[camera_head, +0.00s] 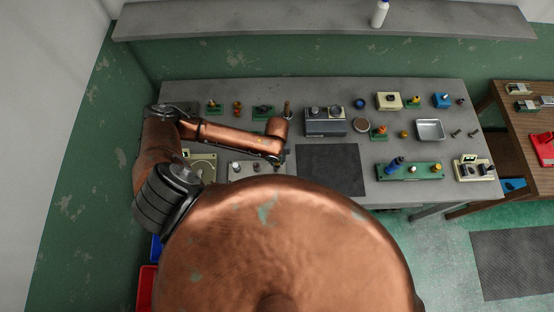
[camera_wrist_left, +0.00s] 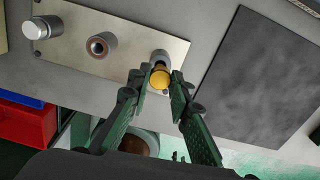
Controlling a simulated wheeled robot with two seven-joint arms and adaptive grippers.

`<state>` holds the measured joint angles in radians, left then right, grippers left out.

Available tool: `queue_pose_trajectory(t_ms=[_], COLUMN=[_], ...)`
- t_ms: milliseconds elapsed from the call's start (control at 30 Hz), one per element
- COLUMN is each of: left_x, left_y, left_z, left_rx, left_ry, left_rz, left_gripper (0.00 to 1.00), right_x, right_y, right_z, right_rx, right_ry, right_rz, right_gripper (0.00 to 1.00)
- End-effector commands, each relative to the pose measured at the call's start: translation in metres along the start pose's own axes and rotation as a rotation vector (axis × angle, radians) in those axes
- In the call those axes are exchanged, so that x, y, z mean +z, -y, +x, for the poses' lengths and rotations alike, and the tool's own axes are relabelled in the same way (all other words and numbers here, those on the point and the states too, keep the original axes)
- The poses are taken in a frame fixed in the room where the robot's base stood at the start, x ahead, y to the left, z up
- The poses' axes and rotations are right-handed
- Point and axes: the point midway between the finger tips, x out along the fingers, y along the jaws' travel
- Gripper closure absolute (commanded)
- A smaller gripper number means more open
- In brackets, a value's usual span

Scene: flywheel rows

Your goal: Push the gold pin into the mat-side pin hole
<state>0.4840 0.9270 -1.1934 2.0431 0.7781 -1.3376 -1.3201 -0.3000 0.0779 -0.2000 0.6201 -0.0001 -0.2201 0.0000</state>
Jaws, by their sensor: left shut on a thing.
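The metal plate (camera_wrist_left: 118,24) lies on the bench, left of the dark mat (camera_wrist_left: 262,72). In the left wrist view it bears a silver cylinder (camera_wrist_left: 42,28) at its far end, a brown-lined ring (camera_wrist_left: 97,46) in the middle and a grey collar (camera_wrist_left: 160,56) at the mat side. My left gripper (camera_wrist_left: 160,80) is shut on the gold pin (camera_wrist_left: 160,77), right at the grey collar. The pin's round gold top shows between the fingertips; its lower end is hidden, so I cannot tell how deep it sits. In the head view my left gripper (camera_head: 276,163) hangs over the plate's mat-side end.
The mat (camera_head: 331,170) is bare. A grey box with knobs (camera_head: 325,123), a metal tray (camera_head: 430,130) and a green block with pegs (camera_head: 410,171) stand further right. Red (camera_wrist_left: 28,127) and blue bins sit below the bench's front edge.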

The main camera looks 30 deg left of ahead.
Motion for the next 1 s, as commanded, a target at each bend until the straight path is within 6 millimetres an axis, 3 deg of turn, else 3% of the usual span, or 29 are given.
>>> queue_pose_trajectory(t_ms=[300, 1000], left_x=[0.0000, -0.0001], left_y=[-0.0002, 0.0000], left_z=[-0.0008, 0.0084], left_rx=[0.001, 0.000], left_ry=[0.001, 0.000], left_rz=[0.000, 0.000], left_gripper=[1.00, 1.00], right_x=[-0.0005, 0.0003], right_y=[-0.0018, -0.0036], right_z=[-0.0074, -0.0034], right_rx=[0.002, 0.004], right_ry=[0.000, 0.001], right_rz=[-0.001, -0.001], right_gripper=[0.61, 0.61])
